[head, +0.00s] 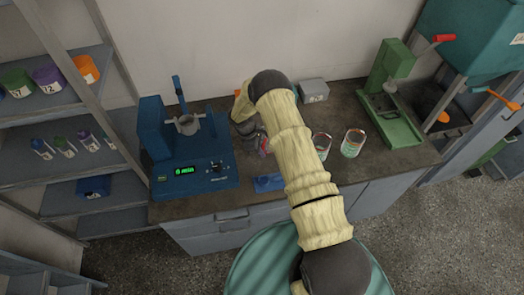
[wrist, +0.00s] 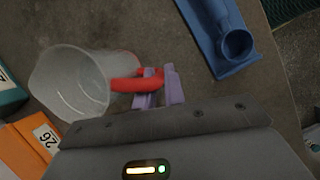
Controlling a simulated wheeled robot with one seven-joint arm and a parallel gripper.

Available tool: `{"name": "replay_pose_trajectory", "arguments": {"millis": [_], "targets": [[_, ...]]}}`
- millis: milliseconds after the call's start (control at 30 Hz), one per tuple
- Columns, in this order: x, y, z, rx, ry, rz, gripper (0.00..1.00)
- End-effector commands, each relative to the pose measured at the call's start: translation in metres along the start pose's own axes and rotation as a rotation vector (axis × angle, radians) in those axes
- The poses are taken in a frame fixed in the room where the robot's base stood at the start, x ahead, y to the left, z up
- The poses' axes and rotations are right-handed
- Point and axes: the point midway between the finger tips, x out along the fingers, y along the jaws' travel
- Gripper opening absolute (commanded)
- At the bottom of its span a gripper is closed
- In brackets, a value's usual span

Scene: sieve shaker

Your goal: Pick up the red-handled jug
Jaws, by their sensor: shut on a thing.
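The jug (wrist: 75,85) is clear, with a red handle (wrist: 125,86), and lies left of centre in the wrist view. My gripper (wrist: 160,90) has pale purple fingers, shut on the red handle. The jug's open mouth and inside show to the wrist camera. In the head view my arm covers most of the jug and the gripper, and a bit of red shows beside the arm. I cannot tell whether the jug touches the counter.
The counter (head: 228,192) holds a blue machine (head: 190,178) at left, a blue piece (head: 268,183) at its front edge, two cans (head: 353,143) at right, and a green press (head: 388,100). An orange thing numbered 26 (wrist: 28,150) is close to the jug. Shelves (head: 60,125) stand at left.

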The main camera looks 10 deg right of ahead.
Motion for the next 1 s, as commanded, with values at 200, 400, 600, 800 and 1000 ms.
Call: {"name": "replay_pose_trajectory", "arguments": {"millis": [200,400,600,800,1000], "targets": [[-0.012,0.001,0.005,0.0,0.0,0.003,0.0],[-0.029,0.001,0.012,0.001,0.0,0.002,0.0],[-0.047,0.001,0.019,0.001,0.001,0.002,0.0],[-0.064,0.0,0.027,0.001,0.0,0.002,0.0],[-0.077,0.0,0.032,0.001,0.0,0.001,0.0]]}}
